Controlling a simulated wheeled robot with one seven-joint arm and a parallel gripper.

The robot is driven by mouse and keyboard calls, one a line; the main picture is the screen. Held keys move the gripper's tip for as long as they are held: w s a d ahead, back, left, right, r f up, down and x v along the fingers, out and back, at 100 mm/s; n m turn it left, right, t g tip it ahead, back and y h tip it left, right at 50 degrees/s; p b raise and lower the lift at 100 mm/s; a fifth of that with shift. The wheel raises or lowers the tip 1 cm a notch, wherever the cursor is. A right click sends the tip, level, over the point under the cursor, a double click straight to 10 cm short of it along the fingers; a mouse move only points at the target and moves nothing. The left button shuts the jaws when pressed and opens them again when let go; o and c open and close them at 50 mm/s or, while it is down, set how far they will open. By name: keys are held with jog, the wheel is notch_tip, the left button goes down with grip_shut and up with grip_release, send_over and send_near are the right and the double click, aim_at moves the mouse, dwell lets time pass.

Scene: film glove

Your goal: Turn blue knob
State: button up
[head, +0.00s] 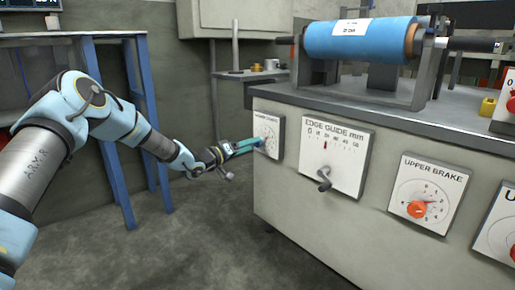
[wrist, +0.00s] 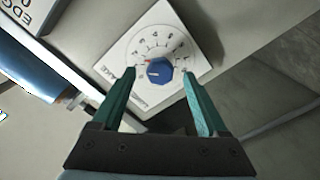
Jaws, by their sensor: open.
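The blue knob (wrist: 159,71) sits on a white dial plate (wrist: 183,42) with numbers around it, on the side of the grey machine. In the head view the blue knob (head: 259,142) is a small patch at the tip of my gripper, on the panel at the machine's left corner. My gripper (wrist: 160,80) is open, with one green finger on each side of the knob in the wrist view. I cannot tell whether either finger touches the knob. My gripper (head: 255,143) reaches the panel from the left in the head view.
An edge guide panel with a crank (head: 323,179) is to the right of the blue knob's panel. Farther right is an upper brake panel with an orange knob (head: 417,209). A blue film roll (head: 360,40) lies on top of the machine.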

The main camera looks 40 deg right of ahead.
jog(key=shift+s+d+b, duration=0.1)
jog(key=shift+d+b, duration=0.3)
jog(key=shift+d, duration=1.6)
jog(key=shift+c, duration=0.3)
grip_shut()
